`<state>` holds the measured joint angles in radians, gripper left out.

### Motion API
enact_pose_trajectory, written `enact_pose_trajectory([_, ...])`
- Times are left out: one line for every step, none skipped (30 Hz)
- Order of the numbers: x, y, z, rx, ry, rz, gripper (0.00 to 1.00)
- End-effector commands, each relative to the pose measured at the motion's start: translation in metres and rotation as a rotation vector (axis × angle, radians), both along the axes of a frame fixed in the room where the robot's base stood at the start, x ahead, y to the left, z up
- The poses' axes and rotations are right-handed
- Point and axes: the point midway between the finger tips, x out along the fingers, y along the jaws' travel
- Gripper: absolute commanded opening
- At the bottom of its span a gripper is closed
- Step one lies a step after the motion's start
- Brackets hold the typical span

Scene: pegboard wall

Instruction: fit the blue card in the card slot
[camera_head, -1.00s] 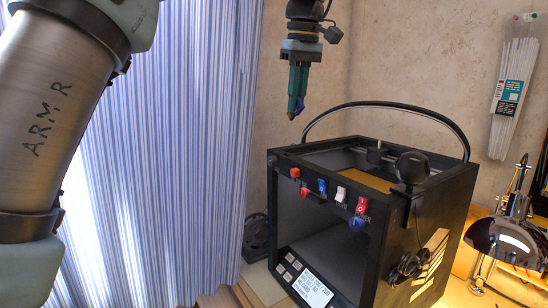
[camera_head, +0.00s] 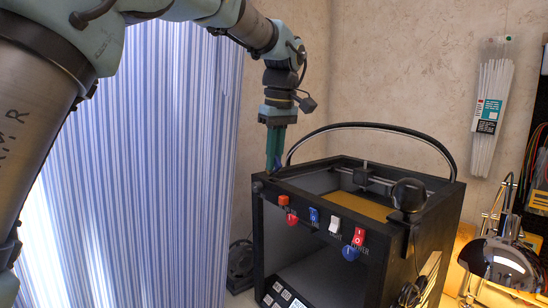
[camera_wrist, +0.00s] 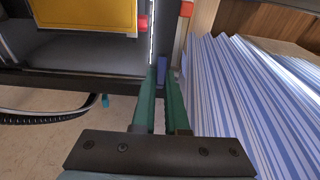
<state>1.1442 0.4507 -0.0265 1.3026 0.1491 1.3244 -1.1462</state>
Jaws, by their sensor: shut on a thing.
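My gripper (camera_head: 274,167) points down at the far left corner of the black machine's top frame. It is shut on the blue card (camera_wrist: 162,72), which shows as a small blue piece between the green fingertips in the wrist view. In the head view the fingers hide most of the card, and only a thin blue edge shows. The fingertips look close to the frame, but I cannot tell whether the card touches it. I cannot make out the card slot in either view.
The black machine (camera_head: 395,238) has red, blue and white switches and knobs (camera_head: 333,224) on its front top bar. A black hose (camera_head: 385,128) arches behind it. A striped curtain (camera_head: 150,160) hangs close on the left. A lamp (camera_head: 500,263) stands at the right.

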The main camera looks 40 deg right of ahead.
Motion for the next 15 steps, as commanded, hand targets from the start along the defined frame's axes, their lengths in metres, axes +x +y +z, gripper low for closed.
enact_pose_trajectory([0.0,0.0002,-0.002,0.0,0.0,0.0,0.0])
enact_pose_trajectory([0.0,0.0001,-0.0028,-0.001,0.0,0.0,0.0])
enact_pose_trajectory([0.0001,0.0,-0.0032,-0.001,-0.001,0.0,0.0])
enact_pose_trajectory([0.0001,-0.0001,-0.0032,-0.001,-0.001,0.0,0.0])
enact_pose_trajectory([0.0002,-0.0001,-0.0032,-0.001,-0.001,0.0,0.0])
enact_pose_trajectory([0.0002,-0.0001,-0.0032,-0.001,-0.001,0.0,0.0])
enact_pose_trajectory([0.0002,-0.0001,-0.0031,-0.001,-0.001,0.0,0.0])
enact_pose_trajectory([0.0002,-0.0001,-0.0032,-0.001,-0.001,0.0,0.0])
enact_pose_trajectory([0.0002,0.0,-0.0038,-0.001,-0.001,0.0,0.0])
enact_pose_trajectory([0.0002,0.0,-0.0046,-0.001,-0.001,0.0,0.0])
enact_pose_trajectory([0.0001,0.0,-0.0056,-0.001,0.0,0.0,0.0])
enact_pose_trajectory([0.0001,0.0,-0.007,-0.001,0.0,0.0,0.0])
enact_pose_trajectory([0.0002,0.0,-0.0059,-0.001,-0.001,0.0,0.15])
enact_pose_trajectory([0.0001,-0.0001,-0.0057,-0.001,-0.001,0.0,0.18])
enact_pose_trajectory([0.0002,0.0,-0.0057,-0.001,-0.001,0.0,0.22])
